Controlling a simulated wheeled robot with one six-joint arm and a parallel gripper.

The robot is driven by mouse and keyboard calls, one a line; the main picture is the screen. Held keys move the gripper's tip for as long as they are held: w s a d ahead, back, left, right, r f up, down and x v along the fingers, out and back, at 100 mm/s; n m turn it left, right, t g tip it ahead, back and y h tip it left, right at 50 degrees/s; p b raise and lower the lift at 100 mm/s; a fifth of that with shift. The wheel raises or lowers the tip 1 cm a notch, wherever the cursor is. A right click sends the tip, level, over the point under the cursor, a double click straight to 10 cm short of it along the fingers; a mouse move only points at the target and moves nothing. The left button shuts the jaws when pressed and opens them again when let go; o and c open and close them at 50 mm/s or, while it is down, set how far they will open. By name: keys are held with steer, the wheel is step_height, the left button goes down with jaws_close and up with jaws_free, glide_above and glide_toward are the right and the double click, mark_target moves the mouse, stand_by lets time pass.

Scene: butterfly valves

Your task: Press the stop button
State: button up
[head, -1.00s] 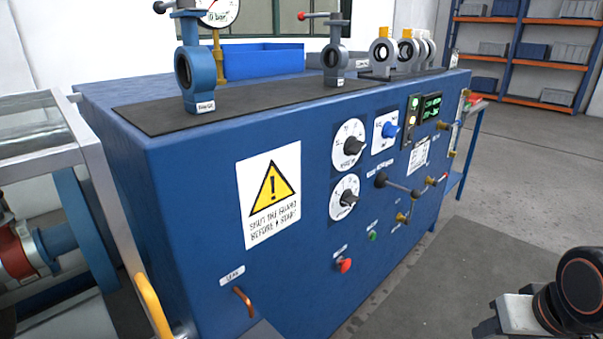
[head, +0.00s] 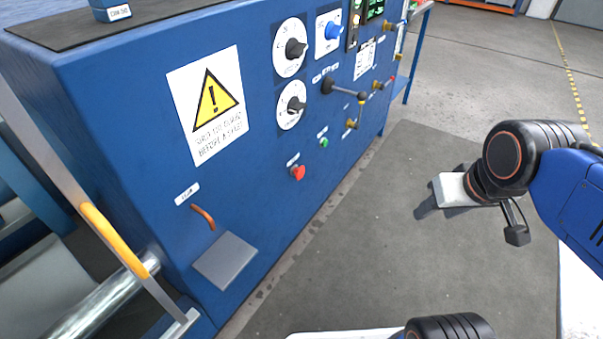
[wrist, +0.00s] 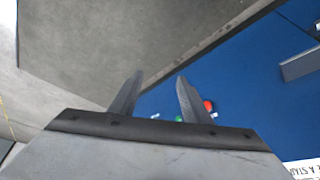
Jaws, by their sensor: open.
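A red mushroom-shaped button (head: 298,173) sticks out of the front of the blue cabinet, below the dials. Its small label is unreadable. In the wrist view the red button (wrist: 208,104) shows just right of the right finger, partly hidden behind it. A small green button (head: 324,142) is up and right of the red one; it also shows low between the fingers in the wrist view (wrist: 179,119). My gripper (wrist: 156,84) is open and empty. In the head view it is out over the floor, right of the cabinet and apart from it.
A black lever (head: 345,90), dials (head: 289,47) and brass fittings (head: 351,123) project from the panel. A grey plate (head: 225,262) juts out low, below a copper handle (head: 203,217). The dark floor mat (head: 350,240) before the cabinet is clear.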

steer(key=shift+c, duration=0.4)
steer(key=shift+w+a, duration=0.1)
steer(key=shift+w, duration=0.1)
jaws_close()
steer(key=w+a+f+m+y, duration=0.1)
steer(key=w+a+f+m, duration=0.2)
steer(key=w+a+m, duration=0.2)
steer(key=w+a+f+m+g+y, duration=0.1)
steer(key=w+a+f+m, duration=0.2)
steer(key=w+a+m, duration=0.3)
steer(key=w+a+f+m+g+y, duration=0.1)
steer(key=w+a+f+m, duration=0.3)
steer(key=w+m, duration=1)
steer(key=w+a, duration=0.2)
steer(key=w, duration=0.1)
steer(key=shift+w+a+y, duration=0.2)
steer(key=shift+w+y, duration=0.1)
steer(key=shift+w, duration=0.05)
